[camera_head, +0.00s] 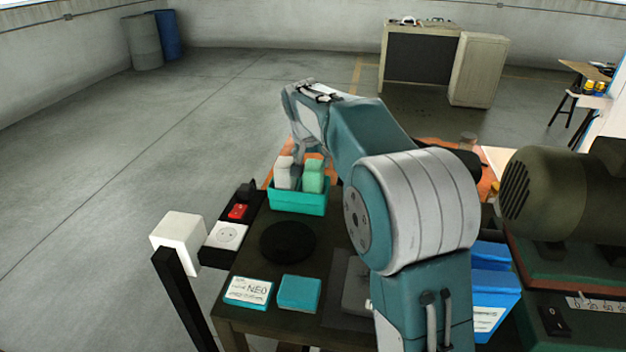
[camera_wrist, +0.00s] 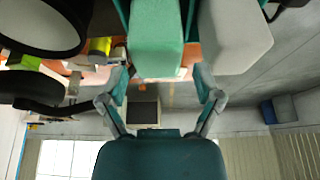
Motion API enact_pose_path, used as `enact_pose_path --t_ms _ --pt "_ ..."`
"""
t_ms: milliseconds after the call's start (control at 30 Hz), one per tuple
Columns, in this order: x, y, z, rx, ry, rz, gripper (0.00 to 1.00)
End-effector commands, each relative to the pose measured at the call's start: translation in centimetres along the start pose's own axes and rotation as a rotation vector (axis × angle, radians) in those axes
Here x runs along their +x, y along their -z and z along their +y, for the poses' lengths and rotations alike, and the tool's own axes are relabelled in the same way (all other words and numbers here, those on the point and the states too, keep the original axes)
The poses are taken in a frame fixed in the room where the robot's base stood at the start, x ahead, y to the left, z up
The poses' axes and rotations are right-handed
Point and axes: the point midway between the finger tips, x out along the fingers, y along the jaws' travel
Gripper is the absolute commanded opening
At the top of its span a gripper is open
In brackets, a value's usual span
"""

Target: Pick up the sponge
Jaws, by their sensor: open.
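A teal bin (camera_head: 297,202) stands on the dark table and holds a pale green block (camera_head: 313,177), which looks like the sponge, and a whitish block (camera_head: 286,174) to its left. My gripper (camera_head: 308,155) is just above the bin, pointing down, its fingertips partly hard to make out against the blocks. In the wrist view my open gripper (camera_wrist: 161,85) has one finger on each side, with the green block (camera_wrist: 155,42) lined up between them. The whitish block (camera_wrist: 235,35) is to the right there. I cannot tell whether the fingers touch either block.
A black disc (camera_head: 288,242), a labelled box (camera_head: 248,292) and a teal box (camera_head: 299,293) lie in front of the bin. A socket (camera_head: 227,236) and red switch (camera_head: 238,212) are at left. A dark motor (camera_head: 560,195) and blue boxes (camera_head: 494,300) crowd the right.

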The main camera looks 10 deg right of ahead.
Motion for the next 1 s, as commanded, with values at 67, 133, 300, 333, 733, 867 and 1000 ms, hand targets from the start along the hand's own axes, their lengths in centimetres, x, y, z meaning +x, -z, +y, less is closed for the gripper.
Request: enact_pose_path --t_ms 67,133,300,333,733,867,1000 --pt "1.5 -0.1 0.1 0.000 -0.003 -0.004 0.83" --pt "2.6 -0.2 0.2 0.000 -0.003 -0.004 0.83" --pt "4.2 -0.1 0.2 0.000 -0.001 -0.001 0.83" --pt "4.3 -0.1 0.2 0.000 -0.001 -0.001 0.83" --pt "4.4 -0.1 0.1 0.000 -0.001 -0.001 0.40" --pt "4.4 -0.1 0.1 0.000 -0.001 -0.002 0.40" --pt "4.4 -0.1 0.1 0.000 -0.001 -0.002 0.39"
